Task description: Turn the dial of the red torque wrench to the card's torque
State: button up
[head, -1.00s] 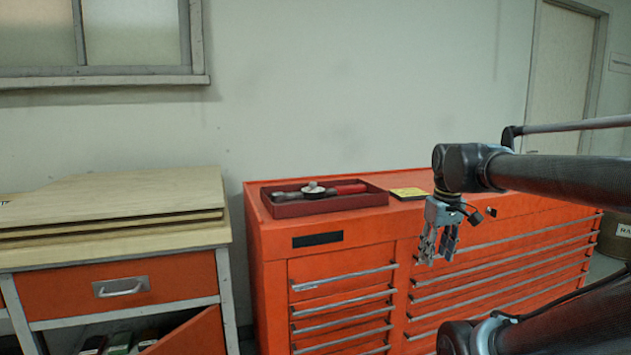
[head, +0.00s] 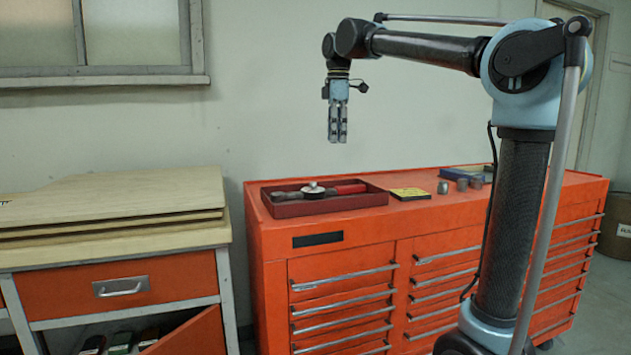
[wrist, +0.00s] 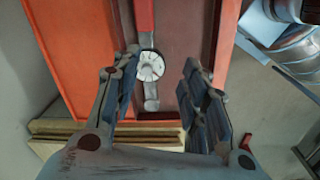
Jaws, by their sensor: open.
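The red torque wrench (head: 350,188) lies in a dark red tray (head: 330,205) on top of the orange tool cabinet, its red handle to the right. Its round pale dial (head: 313,188) faces up. In the wrist view the dial (wrist: 149,66) shows between my finger tips, below them. A yellow card (head: 410,193) lies on the cabinet to the right of the tray; its writing is too small to read. My gripper (head: 337,138) points down, open and empty, well above the tray in the head view. It also shows in the wrist view (wrist: 160,75).
Several grey metal sockets (head: 462,184) and a blue box (head: 462,173) stand on the cabinet top (head: 440,210) to the right of the card. A wooden workbench (head: 110,195) with stacked boards stands at the left. The air around my gripper is clear.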

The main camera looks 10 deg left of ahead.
jog(key=a+r+n, duration=0.3)
jog(key=a, duration=0.3)
send_near(313, 186)
jog(key=f, duration=0.2)
jog(key=w+f, duration=0.1)
jog(key=f, duration=0.4)
jog(key=shift+w+a+f, duration=0.2)
jog(key=shift+w+f, duration=0.15)
jog(key=shift+c, duration=0.5)
grip_shut()
